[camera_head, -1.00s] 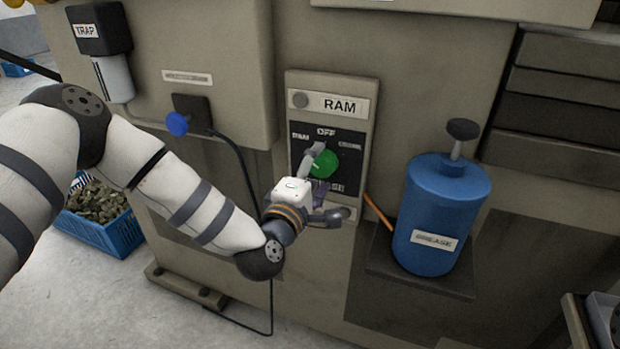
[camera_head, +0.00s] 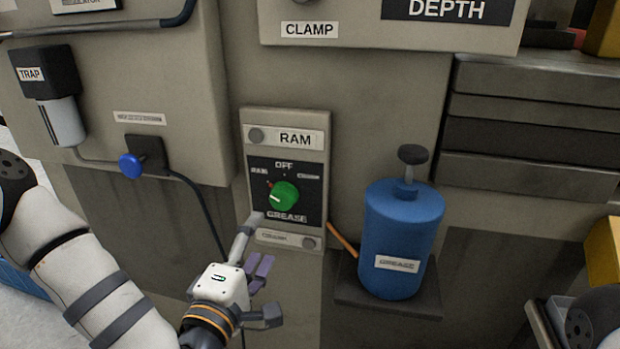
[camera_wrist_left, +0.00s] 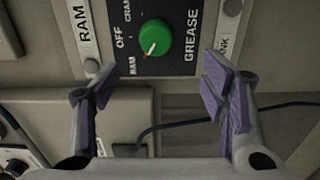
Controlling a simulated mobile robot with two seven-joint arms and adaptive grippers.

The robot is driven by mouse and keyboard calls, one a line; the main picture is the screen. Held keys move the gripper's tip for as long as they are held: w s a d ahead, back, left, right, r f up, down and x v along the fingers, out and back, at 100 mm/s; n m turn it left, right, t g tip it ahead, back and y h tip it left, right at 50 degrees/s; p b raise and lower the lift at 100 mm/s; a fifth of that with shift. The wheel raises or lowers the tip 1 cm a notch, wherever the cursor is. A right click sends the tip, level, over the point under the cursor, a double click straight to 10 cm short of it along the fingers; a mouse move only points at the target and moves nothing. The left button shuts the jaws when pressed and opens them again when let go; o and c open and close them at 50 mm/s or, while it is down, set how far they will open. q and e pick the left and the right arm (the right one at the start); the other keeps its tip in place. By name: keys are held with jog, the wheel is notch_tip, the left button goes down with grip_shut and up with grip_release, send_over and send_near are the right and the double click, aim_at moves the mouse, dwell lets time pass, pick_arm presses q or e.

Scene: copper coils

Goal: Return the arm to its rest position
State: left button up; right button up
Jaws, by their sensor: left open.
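My left gripper (camera_head: 262,268) is open and empty, below and in front of the RAM switch panel (camera_head: 250,150). The panel's green knob (camera_head: 283,195) is clear of the fingers, with its pale pointer mark on the left side in the head view. In the left wrist view, the green knob (camera_wrist_left: 155,38) shows beyond the gap between the spread fingers of my left gripper (camera_wrist_left: 155,95), with nothing between them. My left arm comes in from the lower left. A dark joint of my right arm shows at the lower right; its gripper is out of view.
A blue grease canister (camera_head: 400,235) stands on a small dark shelf (camera_head: 385,303) to the right of the panel. A blue knob (camera_head: 132,165) with a black cable and the TRAP unit (camera_head: 50,95) project from the machine on the left. A yellow block (camera_head: 603,255) is at the right.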

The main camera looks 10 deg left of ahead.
pick_arm(q)
jog(key=s+d+f+m+g+h+p, duration=0.1)
jog(key=s+d+f+m+g, duration=0.1)
jog(key=s+f+m+g, duration=0.6)
jog(key=s+d+f+m+g+h+p, duration=0.1)
jog(key=s+d+f+m+g+h, duration=0.15)
jog(key=s+f, duration=0.85)
jog(key=s+a+f+m+g+y, duration=0.1)
jog(key=s+a+m+g, duration=0.1)
jog(key=s, duration=0.5)
jog(key=s+a+f+m+g+y, duration=0.1)
jog(key=s+a+m+g+y, duration=0.1)
jog(key=s+a+g, duration=0.2)
jog(key=s+a+f+m+g+y+p, duration=0.1)
jog(key=s+a+m+g, duration=0.1)
jog(key=s, duration=0.9)
jog(key=shift+a+f+g, duration=0.3)
jog(key=shift+a+g, duration=0.35)
jog(key=shift+g, duration=0.2)
pick_arm(e)
jog(key=shift+t, duration=0.8)
jog(key=w+r, duration=0.4)
pick_arm(q)
jog(key=shift+m+y, duration=0.25)
